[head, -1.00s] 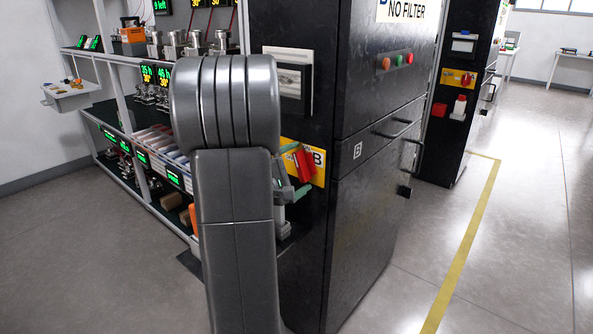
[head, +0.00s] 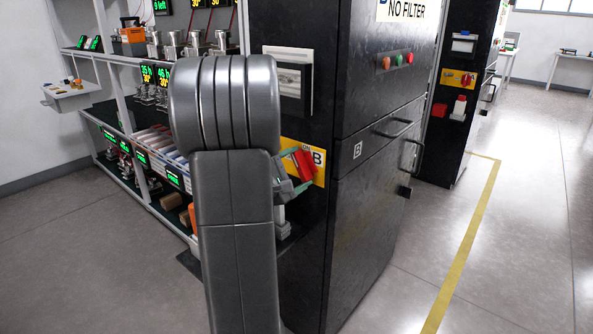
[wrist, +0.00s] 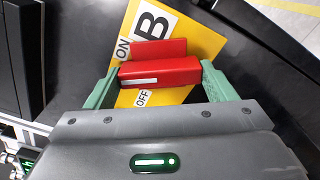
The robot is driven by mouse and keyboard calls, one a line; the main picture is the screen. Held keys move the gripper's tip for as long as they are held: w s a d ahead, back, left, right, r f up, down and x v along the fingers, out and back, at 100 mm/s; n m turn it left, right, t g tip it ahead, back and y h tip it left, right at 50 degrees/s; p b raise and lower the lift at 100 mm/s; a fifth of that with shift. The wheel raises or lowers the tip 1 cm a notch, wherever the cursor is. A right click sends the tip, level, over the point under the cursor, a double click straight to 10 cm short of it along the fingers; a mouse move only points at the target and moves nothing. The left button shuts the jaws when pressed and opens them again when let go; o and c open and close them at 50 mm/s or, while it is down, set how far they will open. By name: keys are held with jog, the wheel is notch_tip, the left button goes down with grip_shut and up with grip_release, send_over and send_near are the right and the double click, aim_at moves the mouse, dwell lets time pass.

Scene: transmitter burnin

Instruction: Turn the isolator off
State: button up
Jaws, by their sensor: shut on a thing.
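The isolator is a red handle (wrist: 160,72) on a yellow plate marked B (wrist: 150,25), on the side of a black cabinet. It also shows in the head view as a red handle (head: 303,161), partly hidden by my arm and fingers. In the wrist view the ON label (wrist: 122,50) lies above the handle's left end and the OFF label (wrist: 142,97) below it. The white mark on the handle lies between these labels. My gripper (wrist: 160,68) is shut on the handle, with one green finger at each end.
The black cabinet (head: 370,220) has door handles on its front. A shelf rack (head: 105,55) with devices and displays stands at the left. The floor right of the cabinet is clear around a yellow line (head: 465,245). Another black cabinet (head: 450,140) stands behind.

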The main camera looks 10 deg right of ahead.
jog(key=n, duration=0.6)
jog(key=n+p, duration=0.2)
jog(key=n, duration=0.3)
jog(key=shift+n, duration=0.4)
dwell(0.4)
jog(key=o, duration=1)
jog(key=p+v, duration=0.1)
jog(key=v, duration=1.2)
jog(key=shift+s+a+p, duration=0.25)
jog(key=shift+a+p, duration=0.05)
jog(key=shift+p, duration=0.1)
jog(key=shift+d, duration=0.1)
jog(key=b+x, duration=0.1)
jog(key=x, duration=1.2)
jog(key=shift+w+d+b, duration=0.2)
jog(key=shift+w+b, duration=0.05)
jog(key=shift+b, duration=0.05)
